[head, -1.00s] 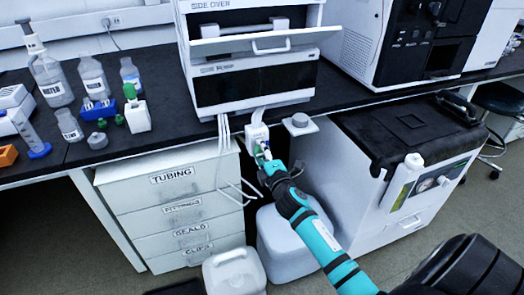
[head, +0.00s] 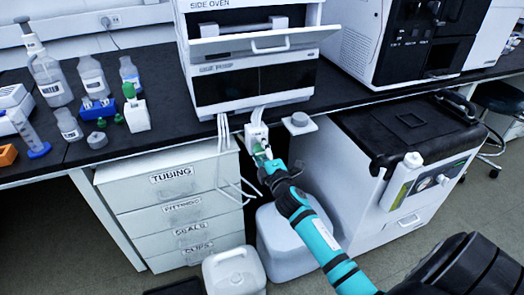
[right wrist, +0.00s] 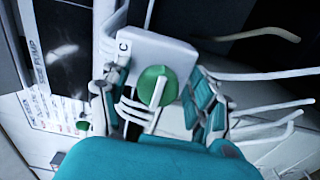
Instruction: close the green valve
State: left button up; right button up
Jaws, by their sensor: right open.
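The green valve (right wrist: 158,86) is a round green knob with a raised ridge, on a white block marked C (right wrist: 160,50) in the right wrist view. In the head view the white block (head: 256,134) sits at the bench's front edge below the side pump, and the valve (head: 258,149) shows only as a bit of green behind my gripper. My right gripper (head: 264,157) is right at the valve. In the right wrist view its two open fingers (right wrist: 155,105) stand on either side of the knob, with gaps showing. My left gripper is not in view.
White tubes (right wrist: 265,75) hang around the block. A drawer cabinet (head: 170,205) stands to the left, a white container (head: 285,245) below, and a white unit with a black top (head: 410,130) to the right. Bottles (head: 90,78) stand on the bench at left.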

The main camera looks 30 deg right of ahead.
jog(key=shift+s+a, duration=0.1)
jog(key=v, duration=1.1)
jog(key=shift+s, duration=0.4)
